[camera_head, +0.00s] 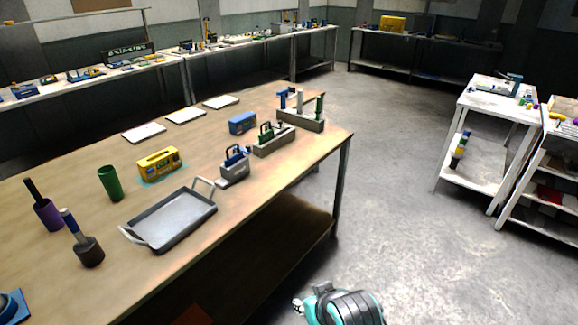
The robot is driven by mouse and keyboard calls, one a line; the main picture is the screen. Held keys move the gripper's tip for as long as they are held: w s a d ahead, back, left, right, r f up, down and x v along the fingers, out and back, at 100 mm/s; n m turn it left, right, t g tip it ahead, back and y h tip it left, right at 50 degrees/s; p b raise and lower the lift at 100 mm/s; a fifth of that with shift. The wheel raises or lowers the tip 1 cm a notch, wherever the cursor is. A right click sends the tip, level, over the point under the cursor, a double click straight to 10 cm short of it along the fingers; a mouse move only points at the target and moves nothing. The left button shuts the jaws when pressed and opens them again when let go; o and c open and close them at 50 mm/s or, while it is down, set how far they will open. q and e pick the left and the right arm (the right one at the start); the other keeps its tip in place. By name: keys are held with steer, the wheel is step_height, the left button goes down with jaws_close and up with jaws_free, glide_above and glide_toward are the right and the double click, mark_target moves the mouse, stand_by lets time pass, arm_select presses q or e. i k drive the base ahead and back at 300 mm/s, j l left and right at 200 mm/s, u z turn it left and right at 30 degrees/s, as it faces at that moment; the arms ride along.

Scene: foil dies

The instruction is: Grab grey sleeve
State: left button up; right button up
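No part is plainly marked as the grey sleeve. A dark grey-brown round cup (89,252) stands upright at the left front of the wooden table, with a blue and pale rod sticking up out of it. A pale grey upright cylinder (299,102) stands in the rack at the table's far right, between a blue one (283,98) and a green one (319,106). A teal and black part of my arm shows at the bottom edge, off the table. No fingertips of either gripper can be made out, and nothing is seen being held.
On the table (240,245) are a grey metal tray (177,219), a green cup (110,183), a purple cup (47,213), a yellow block (158,162), a blue block (243,123) and grey holders (235,172). White shelves (490,105) stand right; floor between is clear.

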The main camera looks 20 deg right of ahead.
mark_target(230, 175)
steer(key=z, duration=0.2)
steer(key=i+l+u, duration=0.15)
steer(key=i+l, duration=0.25)
steer(key=i+l+u, duration=0.2)
steer(key=i+l, duration=0.2)
steer(key=l, duration=0.15)
